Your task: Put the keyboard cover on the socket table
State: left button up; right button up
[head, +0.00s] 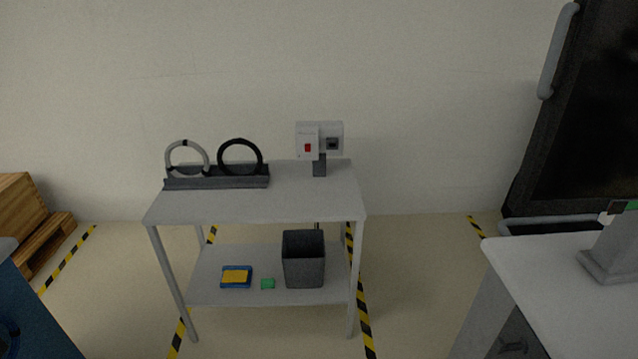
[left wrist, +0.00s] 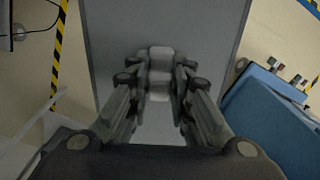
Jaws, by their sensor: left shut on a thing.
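The socket table (head: 300,200) is a light grey two-shelf table against the wall, with a white socket box (head: 307,140) bearing a red switch at its back right. In the left wrist view my left gripper (left wrist: 159,78) is shut on the light handle of a large flat grey panel, which looks like the keyboard cover (left wrist: 112,45). The panel fills the middle of that view, and its underside is hidden. Neither gripper nor the cover shows in the head view.
A rack (head: 217,182) with two rings stands at the table's back left; the top's front is clear. The lower shelf holds a dark bin (head: 303,260) and a blue-yellow item (head: 236,276). A white table (head: 560,290) stands at right, a blue unit (head: 35,310) at lower left.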

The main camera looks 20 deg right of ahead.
aim_at(289, 209)
jog(key=i+l+z, duration=0.15)
jog(key=i+z, duration=0.2)
jog(key=i, duration=0.15)
jog(key=i+z, duration=0.4)
jog(key=i+j+z, duration=0.35)
jog(key=i, duration=0.25)
jog(key=i+l+u, duration=0.25)
jog(key=i, duration=0.15)
jog(key=i+l+u, duration=0.2)
jog(key=i, duration=0.15)
